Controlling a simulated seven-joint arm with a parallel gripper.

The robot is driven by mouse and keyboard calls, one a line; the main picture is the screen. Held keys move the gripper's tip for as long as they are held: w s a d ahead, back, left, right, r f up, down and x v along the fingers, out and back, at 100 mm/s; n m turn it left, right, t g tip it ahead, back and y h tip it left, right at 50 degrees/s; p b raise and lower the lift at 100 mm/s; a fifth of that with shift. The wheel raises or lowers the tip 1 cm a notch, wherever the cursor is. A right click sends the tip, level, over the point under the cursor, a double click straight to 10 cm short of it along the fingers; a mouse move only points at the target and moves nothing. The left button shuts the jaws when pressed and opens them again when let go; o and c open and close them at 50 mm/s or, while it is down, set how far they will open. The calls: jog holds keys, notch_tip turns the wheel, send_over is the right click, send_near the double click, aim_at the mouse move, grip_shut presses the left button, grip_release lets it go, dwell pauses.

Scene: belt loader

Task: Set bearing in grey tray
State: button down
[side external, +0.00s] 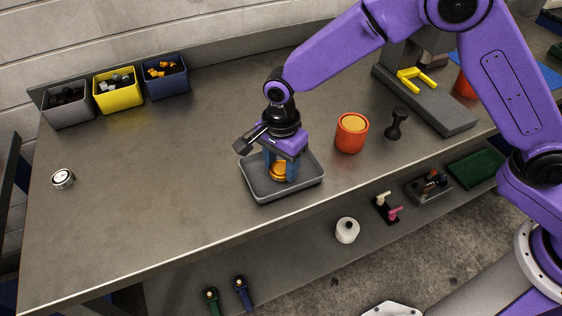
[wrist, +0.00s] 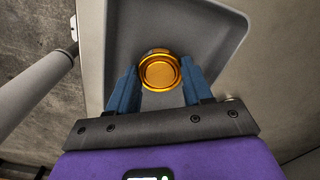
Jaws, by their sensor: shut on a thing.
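A gold round piece with a ringed top, apparently the bearing (wrist: 160,71), is between my blue fingertips in the wrist view. My gripper (side external: 280,171) is shut on it and points down inside the grey tray. The gold piece also shows low between the fingers in the side view (side external: 279,174), partly hidden by them. The grey tray (side external: 287,194) lies on the bench near its front edge; its raised wall also shows in the wrist view (wrist: 235,30). The piece is inside the tray's outline, at or just above its floor; I cannot tell whether it touches.
An orange container (side external: 350,139) and a black spool-shaped piece (side external: 397,123) stand right of the tray. A silver round piece (side external: 63,179) lies far left. Grey, yellow (side external: 119,97) and blue bins line the back. The bench left of the tray is clear.

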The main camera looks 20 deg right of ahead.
aim_at(281, 169)
jog(key=shift+f, duration=0.1)
jog(key=shift+c, duration=2.4)
grip_release()
notch_tip(281, 169, up, 12)
